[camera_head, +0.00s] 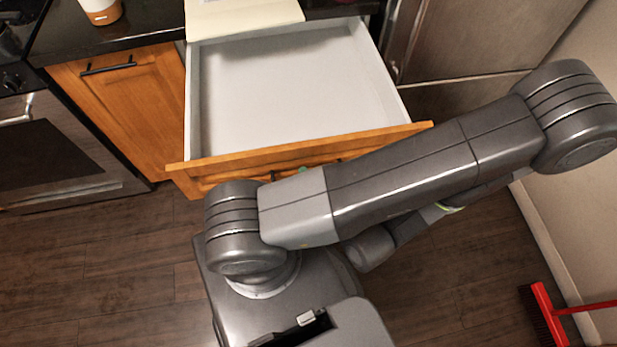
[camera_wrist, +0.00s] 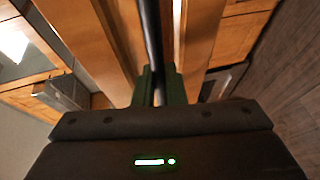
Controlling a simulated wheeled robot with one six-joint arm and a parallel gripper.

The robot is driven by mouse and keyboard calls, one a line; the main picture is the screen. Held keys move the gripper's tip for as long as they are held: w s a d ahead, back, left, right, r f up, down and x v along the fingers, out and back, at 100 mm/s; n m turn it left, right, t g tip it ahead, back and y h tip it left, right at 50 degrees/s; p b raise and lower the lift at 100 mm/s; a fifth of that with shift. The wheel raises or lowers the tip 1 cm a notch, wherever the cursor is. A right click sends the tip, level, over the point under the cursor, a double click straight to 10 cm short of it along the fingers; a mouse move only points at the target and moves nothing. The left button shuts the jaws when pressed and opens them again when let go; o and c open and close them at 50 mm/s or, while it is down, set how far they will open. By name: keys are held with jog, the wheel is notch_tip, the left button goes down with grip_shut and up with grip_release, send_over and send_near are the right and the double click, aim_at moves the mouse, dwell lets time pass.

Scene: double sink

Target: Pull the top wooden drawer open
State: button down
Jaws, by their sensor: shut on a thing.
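The top wooden drawer (camera_head: 300,147) is pulled far out of its cabinet, showing an empty white-grey interior. Its orange-brown wooden front faces my body. The dark bar handle (camera_wrist: 150,35) runs up the middle of the wrist view, along the wooden front. My gripper (camera_wrist: 160,80) has its dark green fingers closed around the handle. In the head view my arm covers most of the gripper and the right part of the drawer front; only a small green bit shows at the handle.
A black counter (camera_head: 110,30) with an orange-and-white container (camera_head: 102,10) is at the back left. A wooden cabinet door (camera_head: 130,95) and an oven (camera_head: 60,150) stand left of the drawer. A steel appliance (camera_head: 470,40) stands right. A red broom (camera_head: 550,310) lies at lower right. Wooden floor is clear at lower left.

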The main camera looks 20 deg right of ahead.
jog(key=c, duration=1.5)
grip_release()
jog(key=v, duration=1.3)
jog(key=shift+s, duration=0.4)
jog(key=shift+d+r, duration=0.1)
jog(key=x, duration=1.4)
